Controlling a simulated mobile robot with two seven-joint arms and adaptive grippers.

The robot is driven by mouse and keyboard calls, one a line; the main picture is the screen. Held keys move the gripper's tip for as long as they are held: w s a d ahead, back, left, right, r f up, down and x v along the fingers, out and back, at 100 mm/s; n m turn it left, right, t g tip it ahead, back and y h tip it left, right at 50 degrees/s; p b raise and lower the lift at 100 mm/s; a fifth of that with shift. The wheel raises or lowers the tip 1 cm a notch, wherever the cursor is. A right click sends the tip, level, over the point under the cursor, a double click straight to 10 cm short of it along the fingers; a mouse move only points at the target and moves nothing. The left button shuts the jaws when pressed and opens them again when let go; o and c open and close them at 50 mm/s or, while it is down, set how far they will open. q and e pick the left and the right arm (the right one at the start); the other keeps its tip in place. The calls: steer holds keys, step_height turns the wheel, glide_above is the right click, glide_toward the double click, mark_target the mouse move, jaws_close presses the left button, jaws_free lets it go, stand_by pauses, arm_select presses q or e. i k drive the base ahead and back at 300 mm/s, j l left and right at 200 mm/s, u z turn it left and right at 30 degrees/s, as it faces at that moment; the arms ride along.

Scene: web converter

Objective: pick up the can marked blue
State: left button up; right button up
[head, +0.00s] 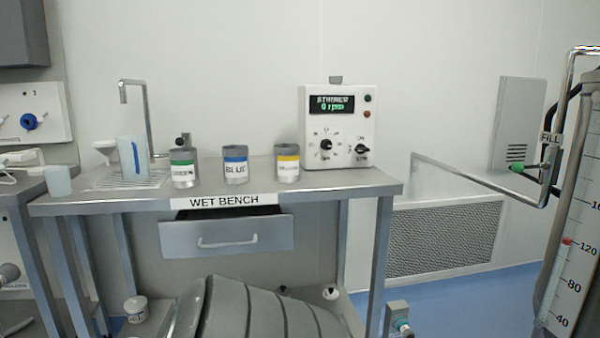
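The can marked blue (236,166) stands upright on the wet bench (335,181). It is grey with a blue band and a white label that reads "BLUE". A can with a green band (183,169) stands to its left, and a can with a yellow band (287,164) to its right. The three cans stand apart in a row. Neither of my grippers is in view.
A clear jug (134,158) and a tap (140,105) are at the bench's left. The drawer (227,236) below is slightly open. The bench top in front of the cans is clear.

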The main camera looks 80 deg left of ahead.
mark_target(235, 158)
steer(key=i+l+u, duration=0.15)
steer(key=u, duration=2.85)
